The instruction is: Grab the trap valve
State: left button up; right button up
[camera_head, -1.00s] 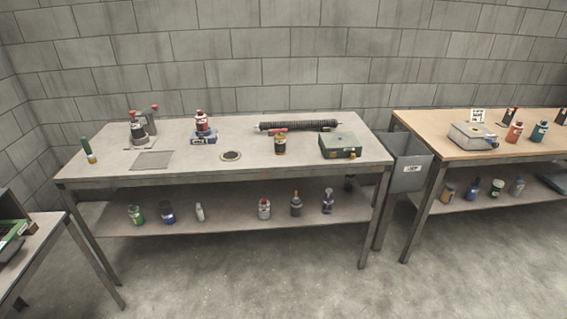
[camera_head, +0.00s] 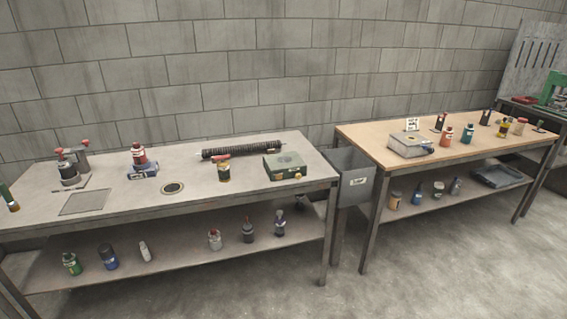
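I cannot tell for sure which object is the trap valve. A grey fitting with red knobs (camera_head: 68,172) stands at the back left of the grey-topped table (camera_head: 125,205); it may be a valve, but it is small. A black ridged tube (camera_head: 243,149) lies along the back of the same table. A yellow and black can with a red top (camera_head: 223,171) stands in front of the tube. Neither of my grippers is in view.
A red bottle on a blue box (camera_head: 140,160), a round disc (camera_head: 172,188) and a green box (camera_head: 285,166) share the grey table. Several bottles stand on its lower shelf. A grey bin (camera_head: 352,178) sits between it and the wood-topped table (camera_head: 365,137). Open floor lies in front.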

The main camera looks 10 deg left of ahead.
aim_at(223, 168)
jog(key=z, duration=0.7)
jog(key=i, duration=1.05)
jog(key=z, duration=0.45)
jog(key=i, duration=1.3)
jog(key=u, duration=0.95)
jog(key=i, duration=0.75)
jog(key=u, duration=0.85)
